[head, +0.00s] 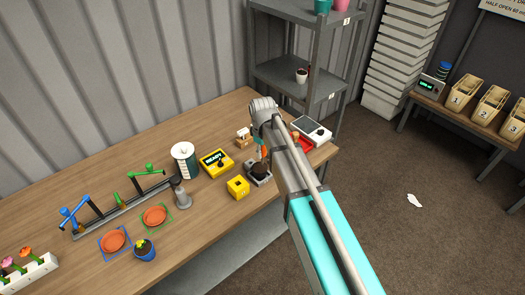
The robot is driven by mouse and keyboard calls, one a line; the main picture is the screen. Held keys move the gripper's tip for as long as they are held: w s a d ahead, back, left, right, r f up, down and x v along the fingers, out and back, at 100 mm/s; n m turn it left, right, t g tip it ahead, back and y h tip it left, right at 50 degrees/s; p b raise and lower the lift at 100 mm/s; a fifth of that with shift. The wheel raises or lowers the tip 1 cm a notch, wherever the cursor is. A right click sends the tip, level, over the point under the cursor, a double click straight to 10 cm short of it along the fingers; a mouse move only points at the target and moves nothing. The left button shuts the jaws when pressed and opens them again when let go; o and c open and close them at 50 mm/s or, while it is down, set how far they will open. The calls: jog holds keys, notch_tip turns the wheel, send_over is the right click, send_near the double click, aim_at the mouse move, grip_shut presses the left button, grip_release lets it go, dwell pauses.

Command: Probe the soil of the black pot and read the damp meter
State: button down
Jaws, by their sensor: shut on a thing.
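A small dark pot of brown soil (259,171) stands on a grey base near the right part of the wooden table. My gripper (264,146) points down just above this pot, largely hidden by my own wrist and arm. It is shut on a slim thing with an orange part (265,154), which seems to be the probe. Its lower end is over or at the soil; I cannot tell whether it touches. A yellow meter (214,163) with a dark screen, which seems to read "READY", lies left of the pot. A yellow block (238,187) stands in front of the meter.
A white scale-like device (312,131) is right of my wrist. The grey shelf rack (299,75) rises behind.

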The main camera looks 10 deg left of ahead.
aim_at(263, 157)
jog(key=shift+f+b, duration=0.85)
jog(key=shift+f, duration=0.25)
jog(key=shift+f+b, duration=0.6)
jog(key=shift+b, duration=0.05)
dwell(2.2)
jog(key=shift+r+p, duration=3.5)
jog(key=shift+p, duration=0.05)
jog(key=shift+s, duration=0.1)
